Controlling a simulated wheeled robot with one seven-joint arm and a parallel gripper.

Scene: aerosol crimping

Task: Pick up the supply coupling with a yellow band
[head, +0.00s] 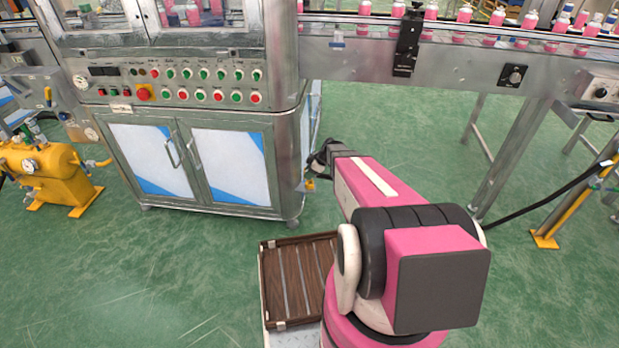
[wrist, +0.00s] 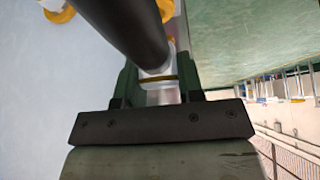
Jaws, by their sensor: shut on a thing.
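The supply coupling (wrist: 160,92), a pale metal piece with a thin yellow band, sits between the two dark green fingers of my gripper (wrist: 157,78) in the wrist view. The fingers are shut on it. A thick black hose (wrist: 125,28) runs from the coupling to the upper left and hides part of it. In the head view my arm reaches away to the right corner of the machine cabinet. My gripper there is small and mostly hidden by the arm, beside a small yellow part (head: 310,185). Whether the coupling is free or still attached cannot be told.
The steel machine cabinet (head: 235,165) stands just left of my gripper. A conveyor (head: 460,60) with pink cans crosses the upper right. A brown slatted tray (head: 285,325) is near my base. A yellow tank (head: 45,175) stands at left. Green floor is clear between.

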